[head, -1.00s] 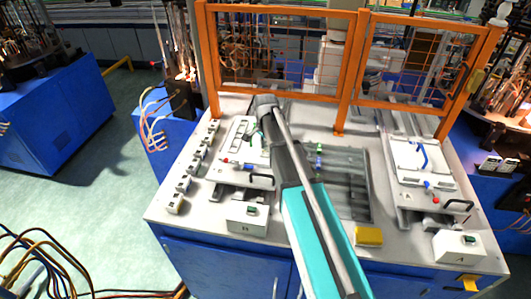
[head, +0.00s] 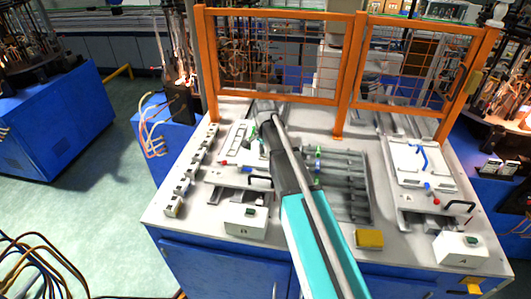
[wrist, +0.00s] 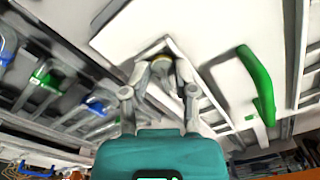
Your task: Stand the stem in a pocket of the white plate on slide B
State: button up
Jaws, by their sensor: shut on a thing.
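In the head view my arm reaches over the bench and hides my gripper. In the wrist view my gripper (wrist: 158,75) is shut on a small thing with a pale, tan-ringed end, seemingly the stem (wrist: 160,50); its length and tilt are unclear. Slide B (head: 238,178) is at the left of the bench, with its white plate (head: 238,137) partly behind my arm. A green bent piece (head: 253,132) shows beside that plate. It also shows in the wrist view (wrist: 258,85), right of the gripper.
A grey slotted rack (head: 352,190) with blue and green pieces lies right of my arm. Slide A (head: 425,198) bears a white plate with a blue bent piece (head: 421,157). Several small white boxes line the left edge. An orange mesh fence (head: 338,80) closes the back.

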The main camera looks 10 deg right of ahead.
jog(key=o, duration=0.6)
jog(key=shift+s+a+f, duration=0.1)
jog(key=shift+s+f, duration=0.2)
jog(key=shift+s, duration=0.2)
jog(key=shift+o, duration=1.2)
jog(key=shift+w+f, duration=0.2)
jog(key=shift+w, duration=0.05)
jog(key=shift+w+a+f, duration=0.1)
jog(key=shift+w+f, duration=0.05)
jog(key=shift+w, duration=0.1)
jog(key=shift+w+r+p, duration=0.1)
jog(key=shift+r+p, duration=0.25)
jog(key=shift+r, duration=0.05)
jog(key=shift+w+r+p, duration=0.1)
jog(key=shift+r+p, duration=0.3)
jog(key=shift+p, duration=0.05)
notch_tip(320, 180, up, 12)
jog(key=p, duration=1.1)
jog(key=shift+f+p, duration=0.15)
jog(key=shift+p, duration=0.15)
jog(key=s+n, duration=0.3)
jog(key=s, duration=0.4)
jog(key=s+n, duration=0.4)
jog(key=s, duration=0.4)
jog(key=s+d+n, duration=0.1)
jog(key=s+n, duration=0.3)
jog(key=s, duration=0.4)
jog(key=shift+s, duration=0.2)
